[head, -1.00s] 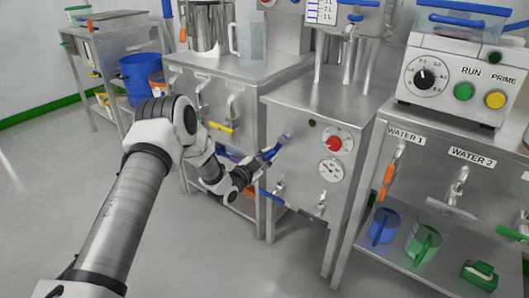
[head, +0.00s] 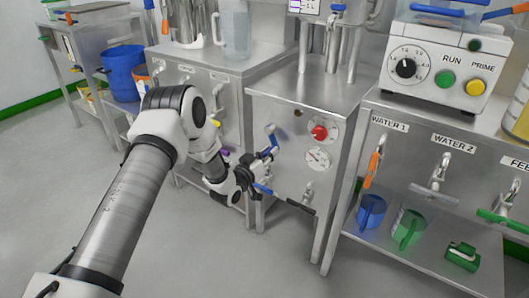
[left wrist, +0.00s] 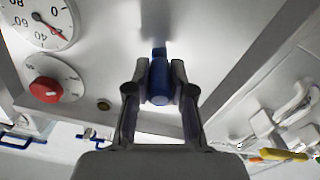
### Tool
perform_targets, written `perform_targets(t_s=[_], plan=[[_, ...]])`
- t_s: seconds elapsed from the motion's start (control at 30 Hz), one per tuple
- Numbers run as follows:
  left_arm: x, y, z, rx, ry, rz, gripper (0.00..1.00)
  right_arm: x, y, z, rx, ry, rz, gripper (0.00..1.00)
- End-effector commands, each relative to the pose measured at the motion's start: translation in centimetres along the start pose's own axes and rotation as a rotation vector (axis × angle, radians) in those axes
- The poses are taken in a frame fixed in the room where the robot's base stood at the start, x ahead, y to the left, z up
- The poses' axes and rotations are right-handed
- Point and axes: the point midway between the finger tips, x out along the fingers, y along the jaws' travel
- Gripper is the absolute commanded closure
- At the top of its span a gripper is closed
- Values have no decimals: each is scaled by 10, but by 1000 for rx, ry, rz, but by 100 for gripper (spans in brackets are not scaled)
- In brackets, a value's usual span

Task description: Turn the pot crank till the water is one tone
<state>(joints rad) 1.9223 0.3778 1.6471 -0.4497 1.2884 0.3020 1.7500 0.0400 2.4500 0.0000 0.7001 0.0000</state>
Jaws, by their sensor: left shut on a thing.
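A blue handle (left wrist: 160,88) sits between the two fingers of my left gripper (left wrist: 160,80) in the left wrist view, and the fingers are shut on it. In the head view the left gripper (head: 266,160) is in front of the steel cabinet (head: 268,100), left of its red knob and gauge. The blue and metal crank parts (head: 271,135) show just above the gripper. The handle is partly covered by the fingers. The water does not show. My right gripper is not in view.
The red knob (head: 319,132) and gauge (head: 317,158) are close on the right. A blue-handled tap (head: 262,188) is just below the gripper. A bench with WATER taps (head: 375,160) stands at the right. A steel pot (head: 190,22) and clear jug (head: 236,35) stand behind.

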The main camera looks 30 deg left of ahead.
Motion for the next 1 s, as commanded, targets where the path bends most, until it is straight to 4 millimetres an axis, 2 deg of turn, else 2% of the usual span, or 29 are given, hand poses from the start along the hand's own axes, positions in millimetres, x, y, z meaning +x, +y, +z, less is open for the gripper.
perform_targets(t_s=[0.2, 0.43, 1.0], plan=[[0, 12, -2, -168, -3, 2, 100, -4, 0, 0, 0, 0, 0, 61], [0, 17, -5, -285, -2, 1, 100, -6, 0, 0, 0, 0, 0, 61], [0, 20, -6, -341, -1, 2, 100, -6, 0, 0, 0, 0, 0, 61]])
